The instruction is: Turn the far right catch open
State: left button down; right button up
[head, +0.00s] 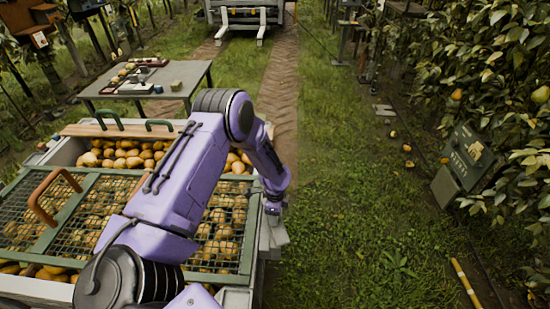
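A pale bin (225,297) full of pears stands at the left, covered in front by a green-framed mesh lid (246,250) with a brown handle (43,196). My purple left arm reaches across it to the bin's right side. My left gripper (276,207) points down at the bin's right edge, just above a pale grey part (273,236) there. Its fingers are too small and covered to read, so I cannot tell whether it touches anything. The far right catch cannot be made out; my wrist covers that area. My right gripper is out of view.
A grey table (195,78) with small items stands behind the bin. A dark green box (463,160) stands in the grass at the right. A yellow-and-white stick (466,283) lies at the lower right.

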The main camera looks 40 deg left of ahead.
pick_arm(q)
jog(key=shift+m, duration=1.8)
jog(key=shift+c, duration=2.1)
grip_release()
notch_tip(320, 180, up, 11)
jog(key=shift+f+b, duration=0.15)
jog(key=shift+b, duration=0.3)
jog(key=shift+s, duration=0.15)
